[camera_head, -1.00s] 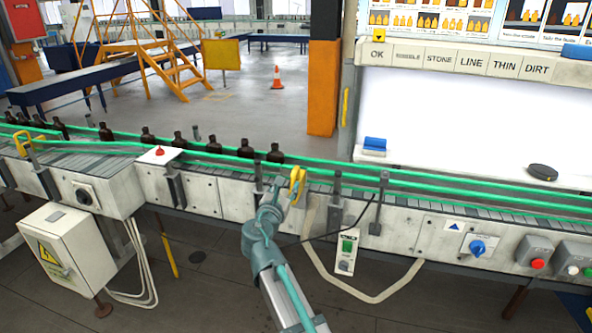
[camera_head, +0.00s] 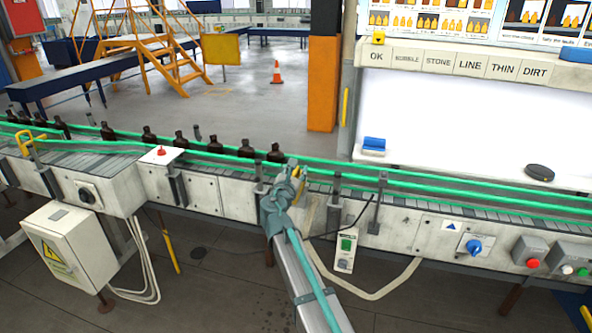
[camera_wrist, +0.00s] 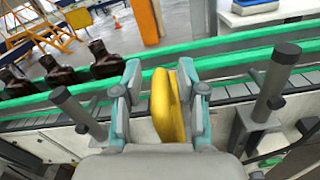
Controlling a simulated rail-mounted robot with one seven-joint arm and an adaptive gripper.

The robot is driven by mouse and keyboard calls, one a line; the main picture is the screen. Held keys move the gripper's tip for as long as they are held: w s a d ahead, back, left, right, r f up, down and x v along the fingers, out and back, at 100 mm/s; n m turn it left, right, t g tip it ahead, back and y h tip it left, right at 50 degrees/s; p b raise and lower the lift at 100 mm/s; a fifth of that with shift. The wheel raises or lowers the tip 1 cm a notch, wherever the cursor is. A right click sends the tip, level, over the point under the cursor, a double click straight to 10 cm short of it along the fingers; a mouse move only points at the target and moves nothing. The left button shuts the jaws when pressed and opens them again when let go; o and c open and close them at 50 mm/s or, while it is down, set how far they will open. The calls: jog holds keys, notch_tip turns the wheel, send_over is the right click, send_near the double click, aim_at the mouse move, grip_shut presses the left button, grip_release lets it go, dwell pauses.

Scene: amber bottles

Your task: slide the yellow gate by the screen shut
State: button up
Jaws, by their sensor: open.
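The yellow gate by the screen (camera_head: 304,174) stands at the conveyor's green guide rails, mostly hidden behind my gripper in the head view. In the wrist view the yellow gate (camera_wrist: 167,108) shows as an upright yellow piece between my fingers. My gripper (camera_wrist: 160,76) is open, one finger on each side of the gate. The gate looks closer to the right finger; whether it touches is unclear. In the head view my gripper (camera_head: 294,171) is at the conveyor's near edge, right of the bottle row.
Several dark bottles (camera_head: 213,146) stand in a row on the belt to the left. A second yellow gate (camera_head: 31,141) is at the far left. Grey rail posts (camera_wrist: 68,103) flank my gripper. The lit white screen (camera_head: 455,125) is behind the belt at right.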

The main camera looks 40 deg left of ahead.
jog(key=shift+c, duration=0.3)
grip_shut()
jog(key=b+x, duration=0.1)
jog(key=x, duration=0.5)
jog(key=shift+w+a, duration=0.2)
jog(key=shift+w, duration=0.15)
jog(key=shift+s+r, duration=0.1)
jog(key=shift+r, duration=0.1)
jog(key=shift+o, duration=0.3)
grip_release()
jog(key=shift+f, duration=0.1)
jog(key=shift+d, duration=0.1)
